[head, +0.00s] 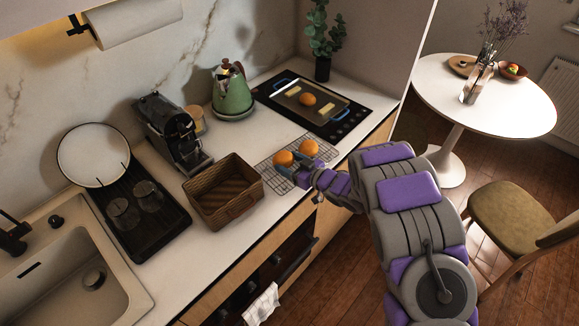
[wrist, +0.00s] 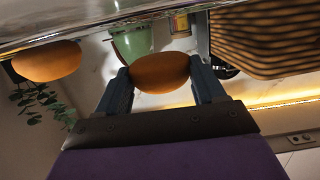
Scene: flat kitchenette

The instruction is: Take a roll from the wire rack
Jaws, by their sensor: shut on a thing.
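My gripper (head: 294,170) is at the wire rack (head: 267,166) on the counter, its blue fingers shut on an orange-brown roll (head: 283,158). In the wrist view this held roll (wrist: 160,72) sits between the two fingertips. Whether it still touches the rack is hard to tell. A second roll (head: 308,147) rests on the rack just right of the held one; it also shows at the left of the wrist view (wrist: 47,62). My fingers partly hide the rack.
A wicker basket (head: 225,207) stands left of the rack. A tray with a round item (head: 308,99) sits on the black hob behind. A green kettle (head: 232,92), coffee machine (head: 175,130) and drying rack with glasses (head: 170,228) stand along the counter.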

